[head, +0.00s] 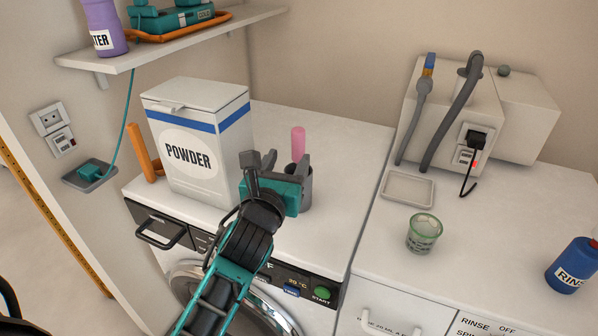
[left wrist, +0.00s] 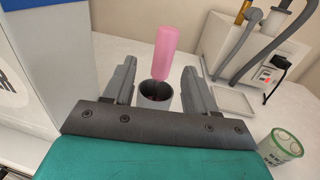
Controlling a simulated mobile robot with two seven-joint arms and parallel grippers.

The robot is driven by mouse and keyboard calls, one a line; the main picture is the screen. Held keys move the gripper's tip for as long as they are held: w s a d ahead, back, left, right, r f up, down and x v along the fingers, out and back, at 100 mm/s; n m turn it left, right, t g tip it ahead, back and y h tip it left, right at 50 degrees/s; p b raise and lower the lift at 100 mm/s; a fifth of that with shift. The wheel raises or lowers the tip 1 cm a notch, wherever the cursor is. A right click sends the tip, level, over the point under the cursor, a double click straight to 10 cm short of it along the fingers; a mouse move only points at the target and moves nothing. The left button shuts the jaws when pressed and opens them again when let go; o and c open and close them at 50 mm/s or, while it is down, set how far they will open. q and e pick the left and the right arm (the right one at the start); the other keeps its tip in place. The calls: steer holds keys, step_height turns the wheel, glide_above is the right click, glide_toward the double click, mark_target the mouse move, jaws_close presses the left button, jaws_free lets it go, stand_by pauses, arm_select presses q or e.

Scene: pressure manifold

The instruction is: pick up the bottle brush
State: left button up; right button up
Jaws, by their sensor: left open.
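The bottle brush, with a pink handle (head: 298,143), stands upright in a dark grey cup (head: 306,188) on top of the washing machine. Its lower end is inside the cup and mostly hidden. In the left wrist view the pink handle (left wrist: 163,51) rises above the cup (left wrist: 156,95), between the two fingers. My left gripper (head: 283,163) is open and empty, in front of the cup and partly covering it in the head view. I cannot tell whether the fingers reach around the handle. My right gripper is not in view.
A white POWDER box (head: 200,150) stands close left of the gripper, with an orange object (head: 145,155) beyond it. A green-rimmed glass (head: 424,233), a shallow tray (head: 408,188) and a blue bottle (head: 573,266) stand on the right counter. A shelf (head: 170,45) hangs upper left.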

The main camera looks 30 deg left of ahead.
mark_target(297, 146)
arm_select(q)
steer(key=shift+d+r+x, duration=0.1)
steer(key=shift+x, duration=1.55)
steer(key=shift+d+r+x, duration=0.15)
steer(key=shift+x, duration=1.45)
steer(key=c, duration=1)
steer(key=shift+c, duration=0.2)
steer(key=shift+r, duration=0.15)
